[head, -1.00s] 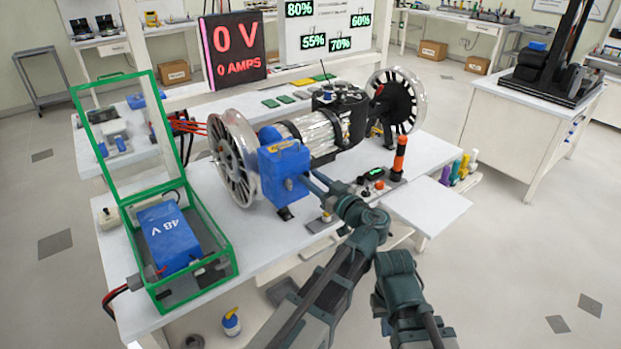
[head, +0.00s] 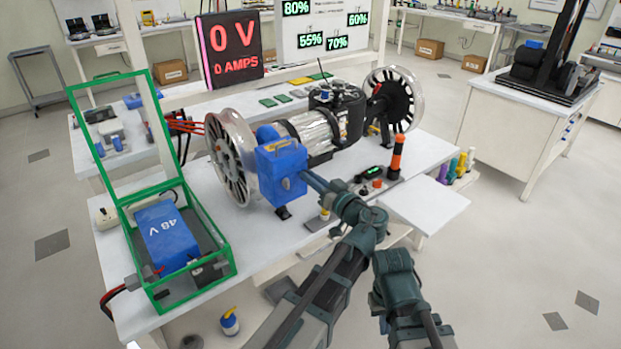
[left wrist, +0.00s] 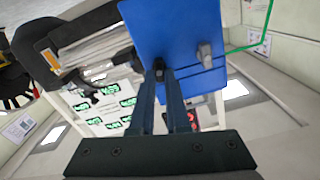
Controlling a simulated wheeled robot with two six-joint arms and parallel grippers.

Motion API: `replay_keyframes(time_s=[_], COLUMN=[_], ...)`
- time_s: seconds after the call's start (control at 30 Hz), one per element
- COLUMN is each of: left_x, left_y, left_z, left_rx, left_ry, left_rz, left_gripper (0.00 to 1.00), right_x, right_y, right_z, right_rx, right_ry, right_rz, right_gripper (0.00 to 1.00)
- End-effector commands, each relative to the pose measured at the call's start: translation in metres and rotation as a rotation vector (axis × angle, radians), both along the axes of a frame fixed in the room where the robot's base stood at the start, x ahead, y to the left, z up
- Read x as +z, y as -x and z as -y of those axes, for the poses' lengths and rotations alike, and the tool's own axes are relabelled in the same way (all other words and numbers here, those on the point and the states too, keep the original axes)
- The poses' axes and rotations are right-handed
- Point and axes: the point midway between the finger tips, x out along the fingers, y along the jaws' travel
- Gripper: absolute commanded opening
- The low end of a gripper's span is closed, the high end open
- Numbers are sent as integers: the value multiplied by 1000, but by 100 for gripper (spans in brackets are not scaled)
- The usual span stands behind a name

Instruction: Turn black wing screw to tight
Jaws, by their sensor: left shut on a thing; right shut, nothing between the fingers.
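The blue box (head: 283,170) sits at the near end of the silver motor, beside a spoked wheel. In the left wrist view the blue box's face (left wrist: 175,25) is large, and the black wing screw (left wrist: 158,65) shows small and dark on it. My left gripper (head: 308,180) reaches the box from the lower right. In the left wrist view its two long fingers (left wrist: 165,78) are shut on the black wing screw, partly hiding it. A grey wing screw (left wrist: 204,53) stands to the right of it, untouched. The dark screw is hidden in the head view. My right arm shows at the bottom, without visible fingertips.
A green-framed case (head: 228,262) with a blue 48 V battery (head: 166,238) stands open at the left. A black-and-orange post (head: 396,158) stands right of the motor. The display (head: 232,48) reads 0 V, 0 AMPS. The table's front edge lies below my left arm.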

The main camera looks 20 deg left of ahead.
Motion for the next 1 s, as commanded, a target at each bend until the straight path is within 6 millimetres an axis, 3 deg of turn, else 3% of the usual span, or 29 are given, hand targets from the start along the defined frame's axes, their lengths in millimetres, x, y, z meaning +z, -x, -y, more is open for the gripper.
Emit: replay_keyframes(time_s=[1.0], left_x=[-5], left_y=[-4], left_z=[4], left_rx=[-1], left_ry=[-595], left_rz=[-761], left_gripper=[0], right_x=[-5], right_y=[0], right_z=[0], right_rx=[0], right_ry=[0], right_rz=[0], right_gripper=[0])
